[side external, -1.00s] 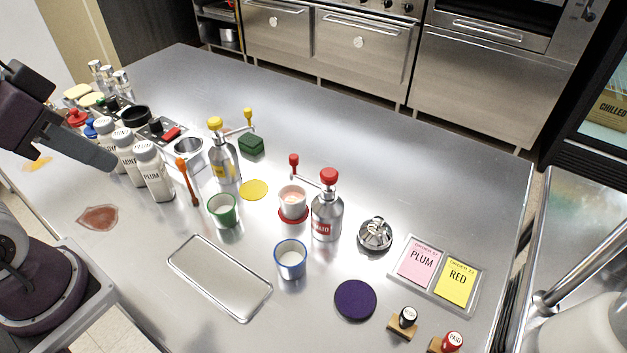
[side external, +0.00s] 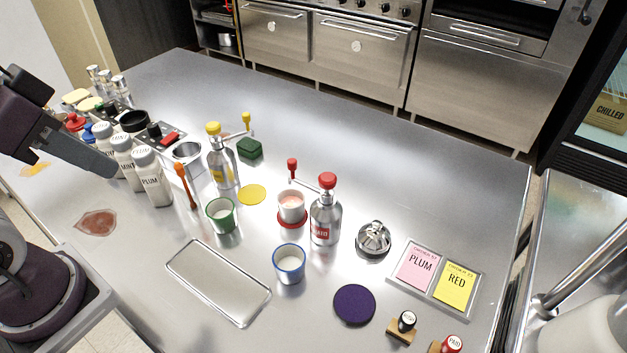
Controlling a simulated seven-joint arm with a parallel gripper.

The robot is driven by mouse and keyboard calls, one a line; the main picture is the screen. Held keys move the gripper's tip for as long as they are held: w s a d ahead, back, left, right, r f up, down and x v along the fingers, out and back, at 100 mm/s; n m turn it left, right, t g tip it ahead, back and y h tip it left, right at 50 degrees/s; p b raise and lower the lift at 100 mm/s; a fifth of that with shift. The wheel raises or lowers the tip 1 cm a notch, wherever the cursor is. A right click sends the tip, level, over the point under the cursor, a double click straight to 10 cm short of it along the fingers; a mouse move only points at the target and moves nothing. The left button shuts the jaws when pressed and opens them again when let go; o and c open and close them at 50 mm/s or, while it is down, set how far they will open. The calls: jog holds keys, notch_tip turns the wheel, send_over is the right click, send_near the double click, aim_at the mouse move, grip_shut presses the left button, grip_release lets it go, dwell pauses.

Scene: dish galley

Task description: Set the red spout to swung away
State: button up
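The red-topped steel bottle (side external: 325,226) with a red label stands near the middle of the table in the side external view. Its thin spout (side external: 306,184) points left from under the red cap, ending at a small red knob (side external: 292,163). The spout's end is over a white cup (side external: 291,207) with pale pink contents, on a red disc (side external: 291,223). My gripper (side external: 96,160) is at the far left, beside the white bottles and well away from the red spout. Its fingers cannot be told apart, so its opening is unclear.
A yellow-topped bottle (side external: 222,168) with its own spout stands behind left. A green-rimmed cup (side external: 222,215), a blue-rimmed cup (side external: 289,263) and a steel tray (side external: 217,282) lie in front. A steel lidded pot (side external: 373,240) stands to the right. The back right of the table is clear.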

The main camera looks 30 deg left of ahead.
jog(key=o, duration=0.5)
jog(key=shift+m+g, duration=0.6)
jog(key=shift+m, duration=0.3)
jog(key=w, duration=0.1)
jog(key=w+r, duration=0.1)
jog(key=w, duration=0.1)
jog(key=w+d+r, duration=0.1)
jog(key=w, duration=0.1)
jog(key=shift+r, duration=0.25)
jog(key=m+g, duration=0.4)
jog(key=m, duration=0.3)
send_over(292, 160)
notch_tip(292, 160, down, 7)
jog(key=shift+s+f, duration=0.1)
jog(key=shift+s, duration=0.05)
notch_tip(292, 160, down, 7)
jog(key=shift+r, duration=0.2)
jog(key=shift+f, duration=0.3)
jog(key=shift+c, duration=0.6)
grip_shut()
